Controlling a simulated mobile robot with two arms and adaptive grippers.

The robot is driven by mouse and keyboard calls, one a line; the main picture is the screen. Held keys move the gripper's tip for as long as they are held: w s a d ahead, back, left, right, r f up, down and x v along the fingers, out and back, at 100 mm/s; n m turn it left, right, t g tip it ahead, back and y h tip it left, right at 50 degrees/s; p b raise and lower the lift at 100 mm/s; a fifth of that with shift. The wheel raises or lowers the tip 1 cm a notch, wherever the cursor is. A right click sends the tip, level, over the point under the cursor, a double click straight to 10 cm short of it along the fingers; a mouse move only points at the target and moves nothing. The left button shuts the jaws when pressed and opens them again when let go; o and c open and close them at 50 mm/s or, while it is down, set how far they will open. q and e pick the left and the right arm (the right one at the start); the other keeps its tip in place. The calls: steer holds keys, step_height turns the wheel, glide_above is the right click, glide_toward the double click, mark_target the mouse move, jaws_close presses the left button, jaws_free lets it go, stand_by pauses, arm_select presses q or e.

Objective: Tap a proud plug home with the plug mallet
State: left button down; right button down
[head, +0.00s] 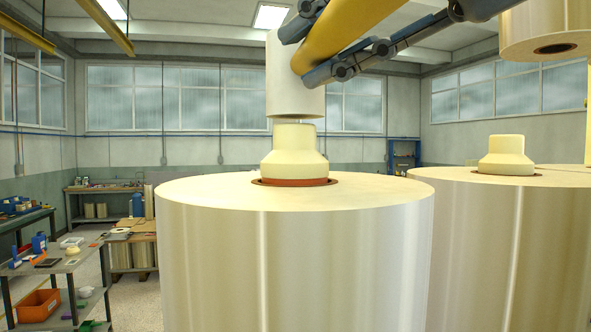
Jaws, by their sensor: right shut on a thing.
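A cream stepped plug (294,155) stands upright in the core of the large pale roll (295,250) in the middle of the head view. A reddish-brown ring (292,182) shows around its base. My right gripper (300,50) is shut on the yellow handle of the plug mallet. The mallet's pale cylindrical head (294,85) hangs upright right above the plug, with a narrow gap between them in the picture. Part of the mallet is hidden behind the handle and fingers. My left gripper is not in view.
A second large roll (510,240) stands close on the right, with a similar plug (506,156) in its top. Another roll (545,25) hangs above it at upper right. At left, a bench (70,262) holds small items, with an orange bin (38,308) below.

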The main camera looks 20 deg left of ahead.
steer(key=shift+s+r, duration=0.1)
steer(key=shift+r, duration=0.1)
steer(key=shift+s+r+p, duration=0.1)
steer(key=shift+r+p, duration=0.25)
steer(key=shift+p, duration=0.1)
steer(key=shift+r+p, duration=0.7)
steer(key=shift+p, duration=0.1)
steer(key=shift+s+r+p, duration=0.1)
steer(key=shift+r+p, duration=0.35)
steer(key=shift+r, duration=0.55)
steer(key=shift+f, duration=0.1)
